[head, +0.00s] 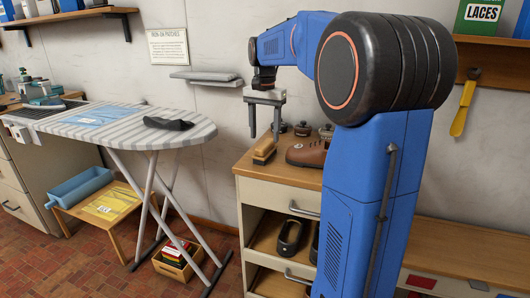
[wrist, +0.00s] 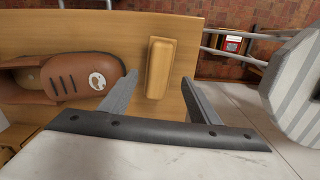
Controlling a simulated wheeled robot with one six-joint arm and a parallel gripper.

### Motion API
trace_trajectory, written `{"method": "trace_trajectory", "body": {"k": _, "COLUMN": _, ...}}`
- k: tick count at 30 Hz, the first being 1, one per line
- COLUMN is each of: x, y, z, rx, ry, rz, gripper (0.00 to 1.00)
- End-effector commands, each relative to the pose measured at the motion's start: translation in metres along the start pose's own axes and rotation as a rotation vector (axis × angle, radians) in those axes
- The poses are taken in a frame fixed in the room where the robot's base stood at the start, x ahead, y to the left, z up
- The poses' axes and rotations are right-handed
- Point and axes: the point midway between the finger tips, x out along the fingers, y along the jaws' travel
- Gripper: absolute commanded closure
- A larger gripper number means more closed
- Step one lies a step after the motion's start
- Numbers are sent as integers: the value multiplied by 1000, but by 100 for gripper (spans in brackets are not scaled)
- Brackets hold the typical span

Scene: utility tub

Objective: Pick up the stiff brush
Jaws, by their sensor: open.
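The stiff brush (head: 264,149) has a tan wooden back and lies on the wooden top of a cabinet, near its left edge. In the wrist view the brush (wrist: 160,68) lies lengthwise between and beyond my two fingers. My gripper (head: 264,137) is open and empty, pointing down above the brush, and its fingertips appear apart from it. In the wrist view my gripper (wrist: 159,84) has one finger on each side of the brush.
A brown shoe (head: 306,155) stands right of the brush, close to one finger in the wrist view (wrist: 68,82). Small round tins (head: 303,129) sit behind. An ironing board (head: 130,124) stands left. The cabinet top (head: 291,173) is bare at its front.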

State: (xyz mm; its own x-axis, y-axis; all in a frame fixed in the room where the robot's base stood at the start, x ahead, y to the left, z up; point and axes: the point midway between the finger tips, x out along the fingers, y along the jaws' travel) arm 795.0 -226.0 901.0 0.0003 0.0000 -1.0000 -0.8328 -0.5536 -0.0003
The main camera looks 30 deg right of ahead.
Motion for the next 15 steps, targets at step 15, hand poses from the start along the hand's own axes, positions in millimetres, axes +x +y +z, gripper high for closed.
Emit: {"method": "trace_trajectory", "body": {"k": 15, "x": 50, "y": 2, "z": -2, "rx": -1, "ry": -1, "rz": 1, "gripper": 44}}
